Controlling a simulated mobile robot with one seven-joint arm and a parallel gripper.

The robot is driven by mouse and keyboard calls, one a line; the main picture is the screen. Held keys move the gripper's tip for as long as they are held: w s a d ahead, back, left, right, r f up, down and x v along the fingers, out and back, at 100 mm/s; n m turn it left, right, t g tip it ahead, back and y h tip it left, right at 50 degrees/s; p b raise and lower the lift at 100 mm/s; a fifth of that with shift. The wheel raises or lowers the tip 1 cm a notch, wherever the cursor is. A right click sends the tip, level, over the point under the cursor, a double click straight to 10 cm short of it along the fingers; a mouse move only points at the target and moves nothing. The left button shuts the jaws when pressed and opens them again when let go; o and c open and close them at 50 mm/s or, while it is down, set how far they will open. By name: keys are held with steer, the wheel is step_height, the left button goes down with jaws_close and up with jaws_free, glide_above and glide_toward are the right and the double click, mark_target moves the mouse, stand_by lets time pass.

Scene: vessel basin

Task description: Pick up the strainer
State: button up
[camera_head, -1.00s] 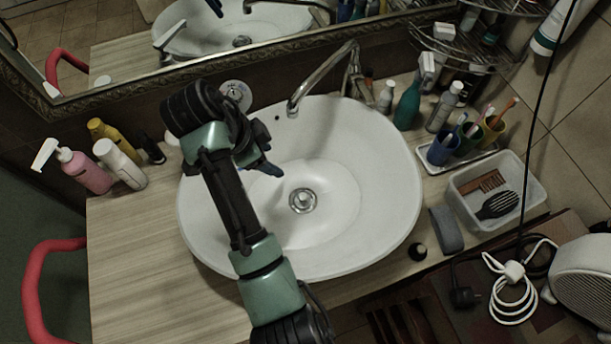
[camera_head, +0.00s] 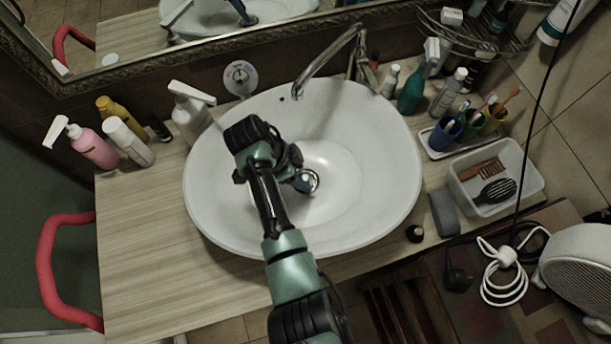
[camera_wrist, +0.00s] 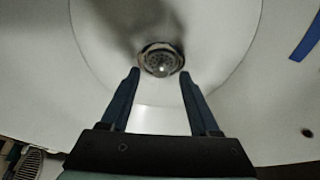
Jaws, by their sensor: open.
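The strainer (camera_wrist: 160,60) is a small round metal piece with a knob, sitting in the drain at the bottom of the white basin (camera_head: 385,150). In the head view the strainer (camera_head: 312,181) shows only in part beside my gripper (camera_head: 300,182). In the wrist view my gripper (camera_wrist: 158,80) is open, with its two blue fingers apart and nothing between them. The strainer appears just beyond the fingertips, centred between them. I cannot tell the exact gap in height.
A curved metal faucet (camera_head: 325,62) stands behind the basin. Bottles (camera_head: 412,90) and a cup of toothbrushes (camera_head: 447,130) stand right. The wooden counter (camera_head: 150,235) is bare at front left.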

steer(key=shift+x, duration=1)
steer(key=shift+r, duration=0.1)
jaws_close()
